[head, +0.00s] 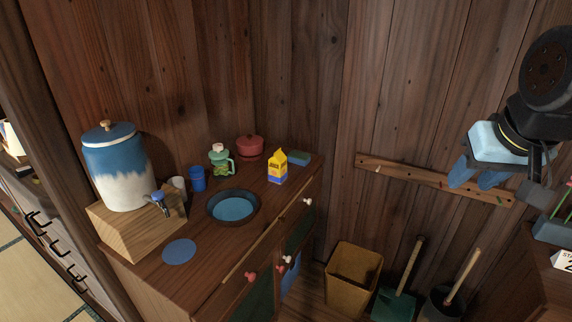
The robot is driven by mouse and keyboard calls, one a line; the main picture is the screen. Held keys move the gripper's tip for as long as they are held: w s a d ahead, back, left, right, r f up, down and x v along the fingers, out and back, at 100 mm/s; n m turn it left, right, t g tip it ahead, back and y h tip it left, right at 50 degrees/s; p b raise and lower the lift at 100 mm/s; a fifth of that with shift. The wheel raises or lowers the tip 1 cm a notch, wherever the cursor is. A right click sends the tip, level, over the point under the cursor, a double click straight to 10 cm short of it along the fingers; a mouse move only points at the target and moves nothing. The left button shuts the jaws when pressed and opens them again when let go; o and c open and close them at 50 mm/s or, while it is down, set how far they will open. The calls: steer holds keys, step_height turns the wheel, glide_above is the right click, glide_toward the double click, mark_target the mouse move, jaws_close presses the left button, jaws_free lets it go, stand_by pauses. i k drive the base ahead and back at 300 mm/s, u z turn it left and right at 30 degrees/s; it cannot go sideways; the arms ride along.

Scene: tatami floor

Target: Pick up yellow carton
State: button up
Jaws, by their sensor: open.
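The yellow carton (278,167) is small, with a gabled top and a blue and white lower part. It stands upright on the wooden cabinet top (215,262), near the front edge at the right end. My gripper (472,183) is at the right of the head view, in the air well to the right of the carton. Its blue fingers point down, open, with nothing seen between them.
A dark bowl (233,206) sits left of the carton. A blue-white dispenser (117,168) is at left. A bin (352,278) stands on the floor.

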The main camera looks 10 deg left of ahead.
mark_target(278, 169)
steer(key=z, duration=0.05)
steer(key=i, duration=0.9)
steer(key=u, duration=0.1)
